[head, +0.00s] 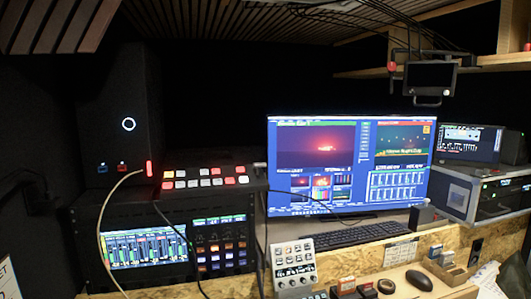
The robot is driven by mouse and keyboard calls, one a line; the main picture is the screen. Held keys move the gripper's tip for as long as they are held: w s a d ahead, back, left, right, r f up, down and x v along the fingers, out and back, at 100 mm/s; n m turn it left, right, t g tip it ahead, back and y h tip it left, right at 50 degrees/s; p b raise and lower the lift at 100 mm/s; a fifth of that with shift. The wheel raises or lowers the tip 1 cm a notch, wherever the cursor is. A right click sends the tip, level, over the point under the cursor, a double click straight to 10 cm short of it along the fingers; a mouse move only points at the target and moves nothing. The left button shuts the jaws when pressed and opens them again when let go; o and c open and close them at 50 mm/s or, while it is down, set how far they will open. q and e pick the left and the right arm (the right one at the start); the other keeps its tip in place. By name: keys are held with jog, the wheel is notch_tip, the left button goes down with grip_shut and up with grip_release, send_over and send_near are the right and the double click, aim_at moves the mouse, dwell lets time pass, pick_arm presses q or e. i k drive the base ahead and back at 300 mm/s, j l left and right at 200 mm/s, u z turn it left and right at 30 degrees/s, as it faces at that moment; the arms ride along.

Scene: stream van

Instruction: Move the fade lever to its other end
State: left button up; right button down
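A video switcher (210,179) with rows of white and red lit buttons sits on top of the dark rack at centre left in the head view. I cannot clearly make out a fade lever; a small pale bar (260,165) shows at the switcher's right end, too small to tell what it is or which way it stands. A grey control box (293,264) with buttons and knobs stands on the desk below the monitor. Neither of my grippers shows in the view.
A large monitor (348,165) stands behind a black keyboard (350,234). A pale cable (108,205) hangs left of the switcher. A mouse (418,280) lies on the wooden desk. A small screen (430,78) hangs at upper right.

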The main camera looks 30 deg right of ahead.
aim_at(263, 164)
jog(key=i+j+z, duration=0.15)
jog(key=z, duration=0.25)
jog(key=i+j+z, duration=0.15)
jog(key=z, duration=0.2)
